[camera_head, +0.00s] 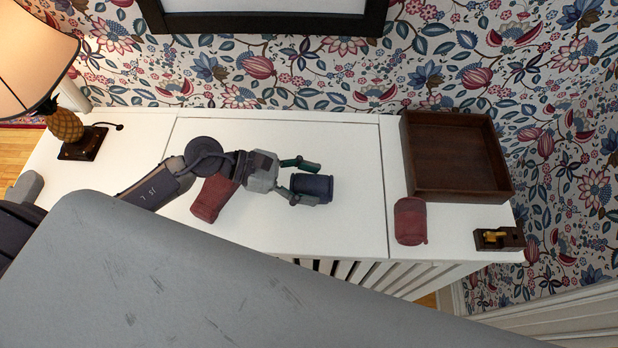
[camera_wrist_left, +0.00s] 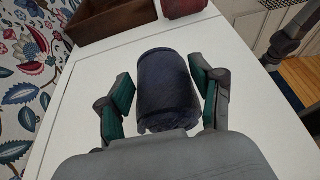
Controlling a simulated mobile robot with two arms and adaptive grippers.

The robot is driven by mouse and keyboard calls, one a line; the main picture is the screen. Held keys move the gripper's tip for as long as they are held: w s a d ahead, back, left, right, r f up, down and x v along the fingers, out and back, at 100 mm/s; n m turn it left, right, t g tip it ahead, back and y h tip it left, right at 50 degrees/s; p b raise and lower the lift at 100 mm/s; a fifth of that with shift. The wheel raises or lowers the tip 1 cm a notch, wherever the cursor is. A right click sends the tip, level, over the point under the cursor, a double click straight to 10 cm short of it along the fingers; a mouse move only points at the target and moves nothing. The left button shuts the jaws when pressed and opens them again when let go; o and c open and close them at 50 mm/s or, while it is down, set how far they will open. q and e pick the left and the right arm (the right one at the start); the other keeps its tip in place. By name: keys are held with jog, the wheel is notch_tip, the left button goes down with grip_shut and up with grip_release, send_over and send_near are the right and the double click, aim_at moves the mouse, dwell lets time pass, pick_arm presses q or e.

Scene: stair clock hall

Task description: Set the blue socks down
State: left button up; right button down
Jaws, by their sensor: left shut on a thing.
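The blue socks (camera_head: 316,188) are a dark blue rolled bundle over the white cabinet top (camera_head: 340,225). My left gripper (camera_head: 302,181) is shut on them, with one finger on each side. In the left wrist view the blue socks (camera_wrist_left: 166,92) sit between the two green-padded fingers of the left gripper (camera_wrist_left: 165,88). I cannot tell whether the bundle touches the white top.
One red bundle (camera_head: 211,198) lies beside my left wrist, another (camera_head: 410,221) to the right. An empty brown wooden tray (camera_head: 450,152) is at the back right, a small dark block with a yellow part (camera_head: 497,238) at the right edge. A pineapple lamp (camera_head: 66,126) stands left.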

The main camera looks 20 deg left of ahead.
aim_at(296, 181)
pick_arm(q)
jog(key=o, duration=0.9)
jog(key=shift+a, duration=0.1)
jog(key=shift+o, duration=1.2)
pick_arm(e)
jog(key=shift+w, duration=0.5)
pick_arm(q)
jog(key=shift+r, duration=0.1)
pick_arm(e)
jog(key=shift+r, duration=0.1)
